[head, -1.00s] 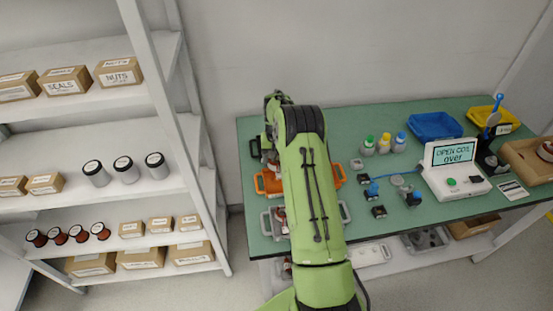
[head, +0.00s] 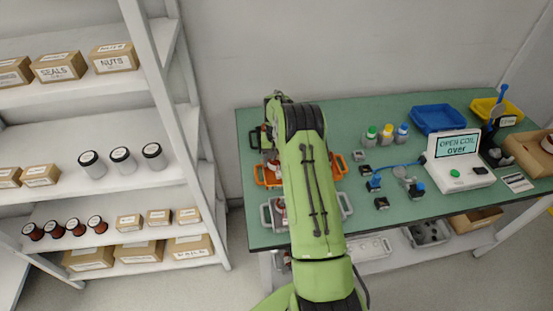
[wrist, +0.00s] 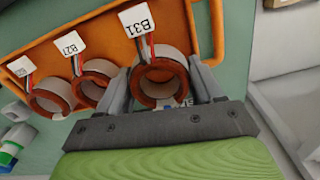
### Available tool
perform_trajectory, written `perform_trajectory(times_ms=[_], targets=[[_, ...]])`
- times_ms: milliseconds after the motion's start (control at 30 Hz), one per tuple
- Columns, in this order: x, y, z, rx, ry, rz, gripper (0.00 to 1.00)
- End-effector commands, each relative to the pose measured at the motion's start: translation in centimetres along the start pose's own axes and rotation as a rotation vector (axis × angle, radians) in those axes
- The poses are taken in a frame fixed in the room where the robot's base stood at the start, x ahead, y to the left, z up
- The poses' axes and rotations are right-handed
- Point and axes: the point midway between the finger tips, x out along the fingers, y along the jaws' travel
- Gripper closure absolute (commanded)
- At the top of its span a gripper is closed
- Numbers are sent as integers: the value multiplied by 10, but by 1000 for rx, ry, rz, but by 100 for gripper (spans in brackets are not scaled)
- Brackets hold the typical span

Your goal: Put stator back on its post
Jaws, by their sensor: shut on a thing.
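A stator tagged B31 (wrist: 158,72), a copper-brown ring with a pale core and coloured leads, is between the fingers of my gripper (wrist: 163,86) in the wrist view. The fingers are shut on its sides. It is at the right end of a row in the orange tray (wrist: 103,27); I cannot tell whether it sits on a post or just above. Stator B27 (wrist: 90,84) and a third stator (wrist: 50,97) stand to its left. In the head view the orange tray (head: 259,178) shows either side of my arm, which hides the gripper and held stator.
A grey tray (head: 265,215) lies nearer on the green table (head: 400,230). A tester (head: 458,165) reading "OPEN COIL over" stands right, with small leads and parts left of it. Bottles (head: 386,134) and a blue bin (head: 437,119) are behind. A shelf rack (head: 150,100) stands left.

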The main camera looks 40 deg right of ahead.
Motion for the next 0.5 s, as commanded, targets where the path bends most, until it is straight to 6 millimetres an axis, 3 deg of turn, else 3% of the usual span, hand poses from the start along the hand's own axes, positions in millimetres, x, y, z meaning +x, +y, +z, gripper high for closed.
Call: perform_trajectory(times_ms=[500], targets=[[12,0,0,0,1,0,79]])
